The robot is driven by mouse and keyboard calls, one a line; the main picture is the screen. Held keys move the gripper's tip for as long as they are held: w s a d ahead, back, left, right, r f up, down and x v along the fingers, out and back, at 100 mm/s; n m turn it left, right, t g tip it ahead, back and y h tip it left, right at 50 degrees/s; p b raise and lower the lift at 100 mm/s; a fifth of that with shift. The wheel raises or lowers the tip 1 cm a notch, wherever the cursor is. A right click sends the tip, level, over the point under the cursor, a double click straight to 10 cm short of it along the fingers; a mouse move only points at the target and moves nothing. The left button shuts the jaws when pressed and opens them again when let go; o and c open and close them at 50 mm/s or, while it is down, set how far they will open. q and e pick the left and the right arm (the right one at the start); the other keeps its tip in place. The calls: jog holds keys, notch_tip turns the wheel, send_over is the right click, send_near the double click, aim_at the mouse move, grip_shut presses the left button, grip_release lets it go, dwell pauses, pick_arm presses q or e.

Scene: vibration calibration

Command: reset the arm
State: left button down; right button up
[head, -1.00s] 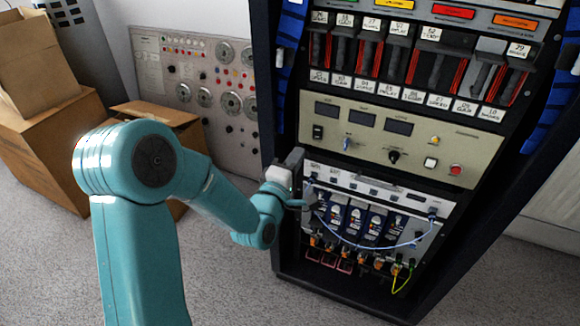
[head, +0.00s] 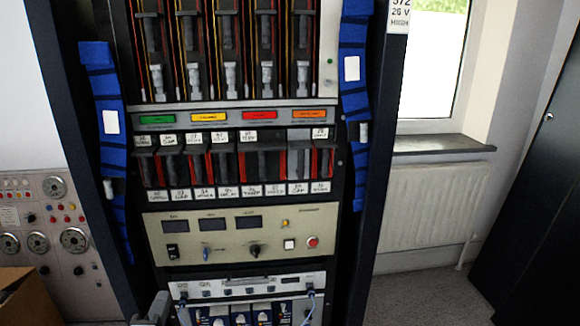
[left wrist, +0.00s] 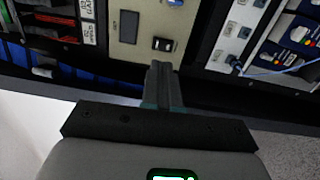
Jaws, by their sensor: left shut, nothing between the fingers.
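My left gripper (head: 159,306) shows only as a small grey piece at the bottom edge of the head view, in front of the lower left of the equipment rack. In the left wrist view its fingers (left wrist: 161,84) are shut together with nothing between them. They point toward the beige panel (left wrist: 135,25) of the rack, which also shows in the head view (head: 270,235). I cannot tell how far the fingertips are from it. The rest of the left arm is out of the head view. My right gripper is in neither view.
The tall black rack (head: 368,255) fills the middle, with a white cable panel (head: 250,287) low down. A grey instrument panel (head: 50,245) and a cardboard box (head: 25,295) stand left. A radiator (head: 435,215) is right under a window; some floor (head: 420,290) is clear there.

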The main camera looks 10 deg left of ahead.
pick_arm(q)
jog(key=s+d+f+m+g+h, duration=0.4)
jog(key=d+f, duration=0.4)
jog(key=f, duration=0.6)
jog(key=s+d+f+m+g+h, duration=0.2)
jog(key=s+d+f+m+g, duration=0.35)
jog(key=f, duration=0.75)
jog(key=s+d+f+m+g+h, duration=0.1)
jog(key=s+d+f+m+g, duration=0.25)
jog(key=s, duration=0.25)
jog(key=s+d+f+m+g+h, duration=0.1)
jog(key=s+d+f+m+g, duration=0.1)
jog(key=s+m+g, duration=0.3)
notch_tip(320, 180, up, 15)
jog(key=s+p, duration=0.1)
jog(key=p, duration=1.3)
jog(key=shift+s+d+f+p, duration=0.15)
jog(key=shift+s+f+p, duration=0.05)
jog(key=shift+p, duration=0.15)
jog(key=shift+w, duration=0.1)
